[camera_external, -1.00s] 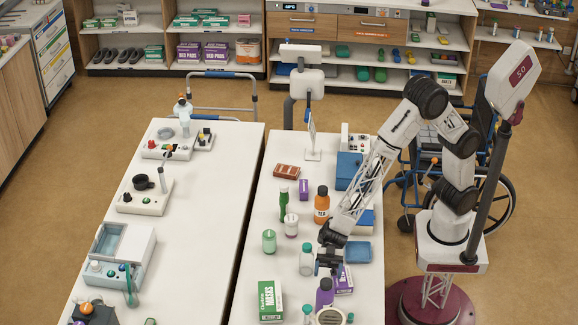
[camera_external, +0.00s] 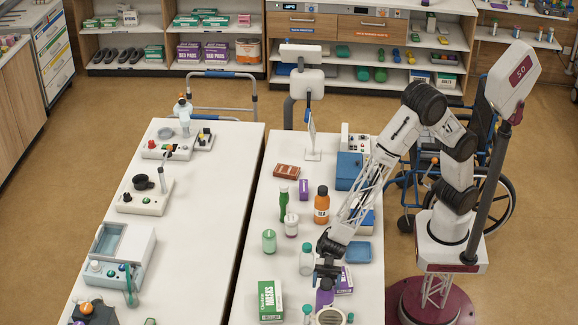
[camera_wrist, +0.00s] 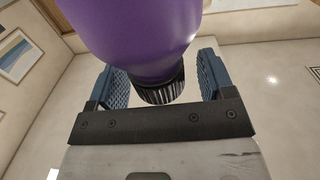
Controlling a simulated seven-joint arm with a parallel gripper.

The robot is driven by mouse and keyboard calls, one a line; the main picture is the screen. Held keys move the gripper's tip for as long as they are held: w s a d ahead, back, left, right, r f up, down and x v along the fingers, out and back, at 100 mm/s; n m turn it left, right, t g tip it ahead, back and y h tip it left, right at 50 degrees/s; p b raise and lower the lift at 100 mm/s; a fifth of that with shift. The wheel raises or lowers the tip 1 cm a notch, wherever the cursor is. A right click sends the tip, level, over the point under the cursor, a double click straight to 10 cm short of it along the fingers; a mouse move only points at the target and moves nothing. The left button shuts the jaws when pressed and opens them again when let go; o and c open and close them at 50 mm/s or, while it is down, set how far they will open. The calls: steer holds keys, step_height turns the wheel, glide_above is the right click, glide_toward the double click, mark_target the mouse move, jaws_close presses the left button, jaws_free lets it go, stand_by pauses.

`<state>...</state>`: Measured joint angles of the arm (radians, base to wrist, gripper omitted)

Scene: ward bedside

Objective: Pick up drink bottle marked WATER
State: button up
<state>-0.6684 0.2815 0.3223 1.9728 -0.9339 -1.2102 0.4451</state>
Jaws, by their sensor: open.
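A purple bottle (camera_external: 325,297) stands near the front of the right table, its top partly hidden by my gripper (camera_external: 327,272). In the wrist view the purple bottle (camera_wrist: 140,30) fills the upper middle, with its black ribbed cap (camera_wrist: 161,93) towards the palm. My gripper (camera_wrist: 160,75) is open, with one blue pad on each side of the bottle and visible gaps beside the cap. No WATER marking can be read on the visible side. An orange bottle (camera_external: 321,207) with a label that seems to read TEA stands farther back.
A green masks box (camera_external: 270,301) is at front left, and a purple box (camera_external: 345,281) is close on the right. A blue tray (camera_external: 357,252) lies behind.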

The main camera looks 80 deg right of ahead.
stand_by(0.3)
jaws_close()
stand_by(0.3)
steer(key=shift+r, duration=0.1)
steer(key=shift+r, duration=4.95)
